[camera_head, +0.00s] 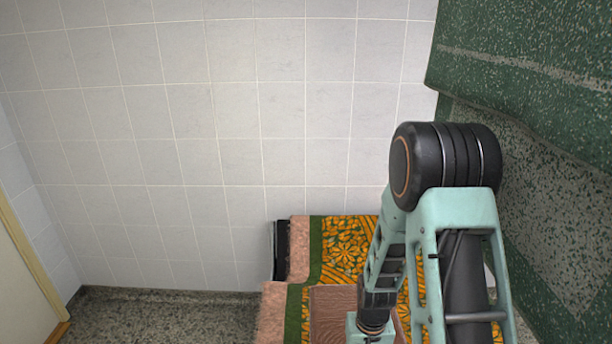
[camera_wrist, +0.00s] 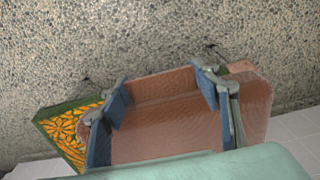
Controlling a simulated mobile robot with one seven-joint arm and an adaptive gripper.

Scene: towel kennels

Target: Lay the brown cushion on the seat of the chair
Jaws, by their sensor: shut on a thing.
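The chair (camera_head: 344,240) has orange-and-green patterned upholstery with pinkish sides. It stands against the tiled wall at lower middle in the head view. Part of its pattern shows at left in the wrist view (camera_wrist: 68,135). The brown cushion (camera_head: 328,312) shows over the patterned upholstery, left of my forearm. In the wrist view the cushion (camera_wrist: 165,118) fills the space between the blue finger pads. My gripper (camera_wrist: 162,95) is shut on it. My arm hides much of the chair and cushion in the head view. I cannot tell whether the cushion touches the seat.
A large green speckled surface (camera_head: 525,75) stands close on the right of my arm. A pale door or panel (camera_head: 22,270) is at far left. The speckled floor (camera_head: 150,315) left of the chair is clear.

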